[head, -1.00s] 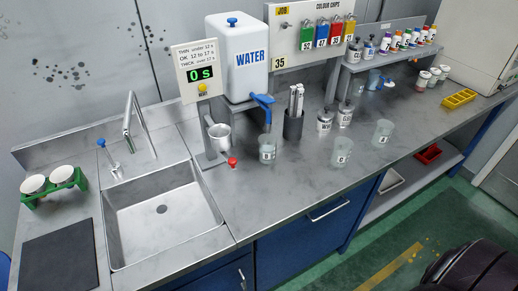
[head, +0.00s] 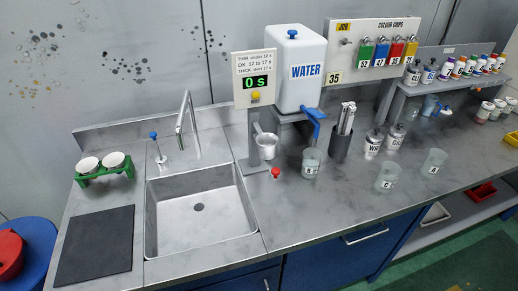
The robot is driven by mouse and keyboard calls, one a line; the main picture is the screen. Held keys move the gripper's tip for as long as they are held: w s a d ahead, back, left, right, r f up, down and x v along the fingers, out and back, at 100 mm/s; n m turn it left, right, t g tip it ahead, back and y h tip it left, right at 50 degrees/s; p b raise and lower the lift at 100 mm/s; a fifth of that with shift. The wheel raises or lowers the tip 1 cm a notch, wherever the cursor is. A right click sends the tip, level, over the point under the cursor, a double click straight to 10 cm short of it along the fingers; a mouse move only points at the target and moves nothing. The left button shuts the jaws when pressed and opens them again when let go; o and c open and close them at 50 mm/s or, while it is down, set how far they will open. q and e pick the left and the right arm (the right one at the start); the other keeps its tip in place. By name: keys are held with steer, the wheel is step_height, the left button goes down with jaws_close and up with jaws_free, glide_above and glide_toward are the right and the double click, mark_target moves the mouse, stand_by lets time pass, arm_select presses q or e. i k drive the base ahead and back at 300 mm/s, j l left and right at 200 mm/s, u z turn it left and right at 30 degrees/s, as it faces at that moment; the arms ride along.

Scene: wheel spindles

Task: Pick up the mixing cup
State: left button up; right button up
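Three translucent cups stand upright on the grey worktop. One cup (head: 311,163) is in front of the water tank, a second cup (head: 387,178) is further right and nearer the front edge, and a third cup (head: 433,163) is right of that. Each has a small letter label; the letters are too small to be sure of, and I cannot tell which is the mixing cup. A metal cup (head: 266,146) sits in the stand under the timer display. Neither of my grippers is in view.
A sink (head: 199,209) with a tap is left of the cups. A white water tank (head: 303,68) with a blue tap, a dark holder (head: 341,146) of rods and two lidded metal cans (head: 373,147) stand behind the cups. A red-knobbed part (head: 275,172) lies near the timer stand.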

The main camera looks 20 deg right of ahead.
mark_target(312, 157)
steer(key=l, duration=0.8)
steer(key=i+l, duration=0.15)
steer(key=l, duration=0.65)
steer(key=j+u, duration=0.05)
